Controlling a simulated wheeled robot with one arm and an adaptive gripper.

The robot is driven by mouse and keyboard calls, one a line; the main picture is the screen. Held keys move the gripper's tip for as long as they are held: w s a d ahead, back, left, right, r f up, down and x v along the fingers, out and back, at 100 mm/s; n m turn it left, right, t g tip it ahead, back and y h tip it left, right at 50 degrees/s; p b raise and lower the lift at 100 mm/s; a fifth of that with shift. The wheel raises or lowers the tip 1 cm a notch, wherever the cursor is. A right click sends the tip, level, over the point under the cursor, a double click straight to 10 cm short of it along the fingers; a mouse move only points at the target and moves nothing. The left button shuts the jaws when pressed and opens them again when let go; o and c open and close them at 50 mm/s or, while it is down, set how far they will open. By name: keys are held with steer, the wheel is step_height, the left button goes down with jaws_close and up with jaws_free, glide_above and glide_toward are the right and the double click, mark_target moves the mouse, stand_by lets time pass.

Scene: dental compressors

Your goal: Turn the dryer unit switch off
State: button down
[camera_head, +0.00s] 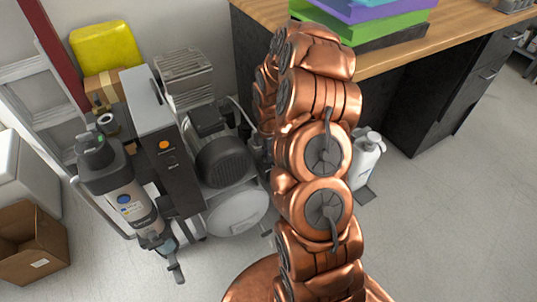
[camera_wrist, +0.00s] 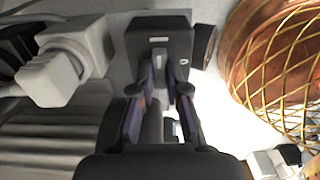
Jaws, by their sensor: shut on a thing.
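In the wrist view a dark box (camera_wrist: 183,44) with a white label carries a grey lever-like switch (camera_wrist: 158,62), which I take to be the dryer unit switch. My gripper (camera_wrist: 160,90) reaches up to it with one finger on each side, shut on the switch. The exact contact at the fingertips is hard to see. In the head view my copper arm covers the gripper and the switch. The compressor unit with its dark upright cabinet (camera_head: 176,180) and orange knob (camera_head: 164,145) stands left of my arm.
A wooden-topped desk (camera_head: 385,62) with coloured boxes (camera_head: 365,18) stands at the back right. A white bottle (camera_head: 366,158) is right of my arm. A cardboard box (camera_head: 32,245) is at the lower left. Floor at the right is clear.

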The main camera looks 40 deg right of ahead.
stand_by(0.4)
steer(key=m+p, duration=0.1)
steer(key=m, duration=0.3)
steer(key=shift+r+m+p, duration=0.1)
steer(key=shift+m+p, duration=0.2)
steer(key=shift+p, duration=0.1)
steer(key=m+p, duration=0.1)
steer(key=m, duration=0.3)
steer(key=shift+m, duration=0.3)
steer(key=m, duration=0.4)
steer(key=shift+m+p, duration=0.3)
steer(key=shift+m, duration=2.1)
steer(key=c, duration=1.2)
jaws_free()
steer(key=shift+o, duration=0.2)
